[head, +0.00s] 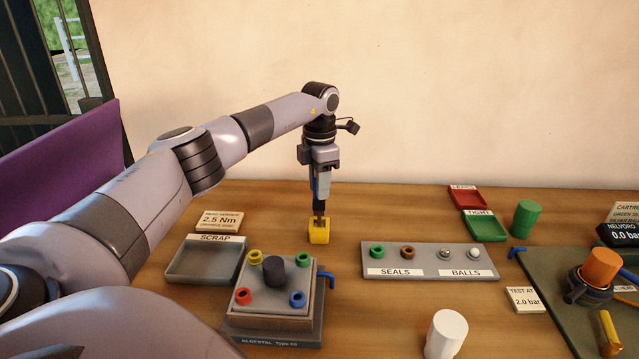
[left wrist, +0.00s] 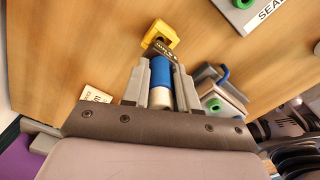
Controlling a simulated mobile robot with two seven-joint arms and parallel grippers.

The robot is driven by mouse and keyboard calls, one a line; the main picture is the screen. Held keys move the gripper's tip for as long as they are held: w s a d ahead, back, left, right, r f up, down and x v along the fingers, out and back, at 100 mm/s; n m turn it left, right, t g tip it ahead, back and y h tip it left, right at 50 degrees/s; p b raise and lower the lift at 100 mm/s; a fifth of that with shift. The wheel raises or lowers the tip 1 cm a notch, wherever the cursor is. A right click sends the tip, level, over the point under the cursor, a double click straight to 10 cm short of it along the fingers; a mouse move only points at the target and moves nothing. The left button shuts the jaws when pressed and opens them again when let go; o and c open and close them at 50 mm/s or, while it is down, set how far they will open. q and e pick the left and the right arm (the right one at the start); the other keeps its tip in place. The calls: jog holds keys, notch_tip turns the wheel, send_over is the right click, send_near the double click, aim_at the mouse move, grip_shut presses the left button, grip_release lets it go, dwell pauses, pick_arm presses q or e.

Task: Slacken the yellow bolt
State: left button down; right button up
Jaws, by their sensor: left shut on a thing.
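My left gripper (head: 318,202) points straight down over the table behind the valve block. It is shut on a tool with a blue and white handle (left wrist: 161,75). The tool's dark lower end meets a yellow block (head: 319,231), which also shows in the left wrist view (left wrist: 160,36); I cannot tell whether it sits inside it. The yellow bolt (head: 255,257) is a ring-shaped head at the back left corner of the grey valve block (head: 258,308), apart from the gripper. Green, red and blue bolts mark the other corners, around a dark central knob (head: 274,270). My right gripper is out of view.
An empty scrap tray (head: 205,262) stands left of the valve block, with a 2.5 Nm sign (head: 219,221) behind it. A seals and balls tray (head: 430,262) lies to the right. A white cylinder (head: 446,333) stands at the front.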

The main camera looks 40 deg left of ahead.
pick_arm(q)
jog(key=shift+f+b, duration=0.65)
jog(key=shift+f, duration=1.4)
jog(key=c, duration=0.8)
grip_release()
notch_tip(320, 180, up, 7)
jog(key=shift+r+b, duration=0.1)
jog(key=shift+b, duration=0.3)
